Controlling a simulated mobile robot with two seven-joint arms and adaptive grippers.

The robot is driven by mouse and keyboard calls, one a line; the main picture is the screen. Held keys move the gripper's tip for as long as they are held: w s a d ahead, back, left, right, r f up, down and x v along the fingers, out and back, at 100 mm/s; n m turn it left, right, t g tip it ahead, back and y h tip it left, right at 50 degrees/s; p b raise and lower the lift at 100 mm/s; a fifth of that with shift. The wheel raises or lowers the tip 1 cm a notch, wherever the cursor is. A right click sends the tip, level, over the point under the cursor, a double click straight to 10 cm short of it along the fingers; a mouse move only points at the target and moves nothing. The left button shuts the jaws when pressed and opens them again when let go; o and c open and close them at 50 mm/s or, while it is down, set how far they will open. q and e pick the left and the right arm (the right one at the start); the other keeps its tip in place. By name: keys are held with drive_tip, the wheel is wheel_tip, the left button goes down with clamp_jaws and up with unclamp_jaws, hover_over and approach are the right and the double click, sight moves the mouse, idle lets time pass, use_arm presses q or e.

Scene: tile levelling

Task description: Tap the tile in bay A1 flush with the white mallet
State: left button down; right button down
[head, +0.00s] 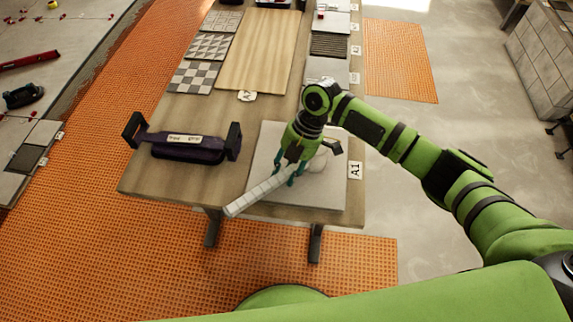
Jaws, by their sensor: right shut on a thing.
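The bay A1 tile (325,195) is a pale grey square at the near right of the wooden table, beside the A1 label (355,170). My right gripper (291,174) is over the tile, shut on the white mallet (255,194). The mallet's pale, banded handle points down-left past the tile's edge. A whitish rounded part, seemingly its head, shows to the right of the fingers, partly hidden by the gripper. I cannot tell whether the mallet touches the tile or whether the tile sits level. My left gripper is not in view.
A dark two-handled tool (190,149) lies left of the tile on the table (150,183). Patterned tiles (194,77) and a wooden board (260,55) lie farther back. Other bays run along the right edge. Orange matting (130,255) covers the floor around.

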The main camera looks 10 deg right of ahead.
wheel_tip(320, 180, up, 6)
drive_tip(key=p, duration=0.5)
drive_tip(key=shift+f, duration=0.3)
drive_tip(key=shift+w, duration=0.1)
